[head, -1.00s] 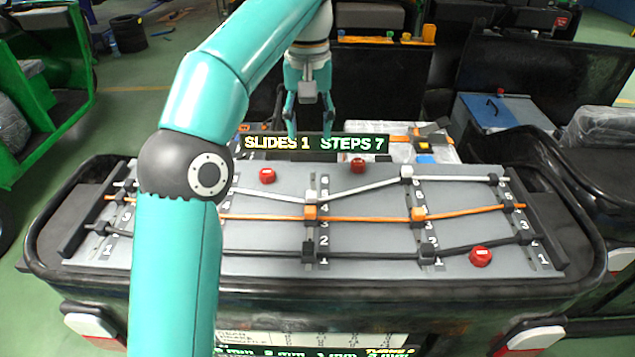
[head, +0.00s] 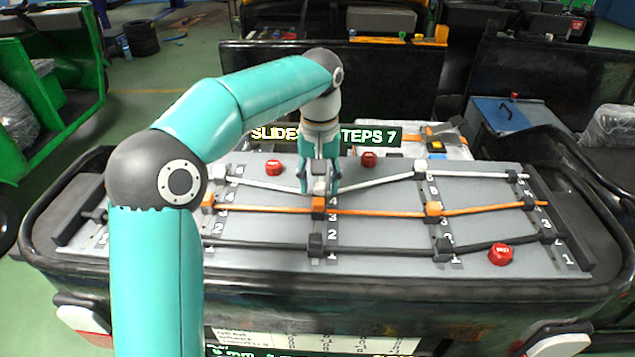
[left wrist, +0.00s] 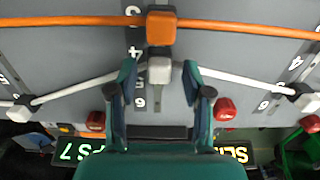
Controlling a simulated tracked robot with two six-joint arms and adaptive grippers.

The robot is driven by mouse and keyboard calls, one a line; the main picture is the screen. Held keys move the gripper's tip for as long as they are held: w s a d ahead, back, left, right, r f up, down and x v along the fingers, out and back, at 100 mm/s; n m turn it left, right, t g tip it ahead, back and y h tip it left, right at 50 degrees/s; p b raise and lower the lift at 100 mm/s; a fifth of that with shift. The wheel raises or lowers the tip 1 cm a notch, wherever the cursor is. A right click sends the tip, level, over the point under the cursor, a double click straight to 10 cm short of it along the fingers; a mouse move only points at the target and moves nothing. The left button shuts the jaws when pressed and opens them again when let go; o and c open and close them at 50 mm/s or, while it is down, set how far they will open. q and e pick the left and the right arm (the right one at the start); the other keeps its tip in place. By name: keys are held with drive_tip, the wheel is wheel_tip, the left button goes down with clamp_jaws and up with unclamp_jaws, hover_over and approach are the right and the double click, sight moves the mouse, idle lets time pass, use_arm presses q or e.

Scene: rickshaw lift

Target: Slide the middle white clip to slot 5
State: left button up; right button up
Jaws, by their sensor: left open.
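The middle white clip (left wrist: 159,71) sits on the white rod (left wrist: 232,80) at the rod's bend, on the middle numbered strip. In the left wrist view it lies beside the 4 and 5 marks; its exact slot is hard to tell. My left gripper (left wrist: 158,72) is open, one finger on each side of the clip, with gaps visible. My right gripper is not in view.
The middle orange clip (head: 318,207) is close on the near side, with a black clip (head: 316,243) nearer still. Red knobs (head: 275,167) (head: 369,159) stand beyond the white rod; another (head: 500,254) is at right. My arm covers part of the board's left side.

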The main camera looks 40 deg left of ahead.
use_arm(q)
drive_tip(key=shift+f, duration=0.1)
clamp_jaws()
idle(0.3)
drive_tip(key=w+a+p, duration=0.1)
drive_tip(key=w, duration=0.1)
drive_tip(key=w+a+p, duration=0.1)
drive_tip(key=w+p, duration=0.1)
drive_tip(key=shift+a, duration=0.25)
drive_tip(key=shift+s, duration=0.2)
unclamp_jaws()
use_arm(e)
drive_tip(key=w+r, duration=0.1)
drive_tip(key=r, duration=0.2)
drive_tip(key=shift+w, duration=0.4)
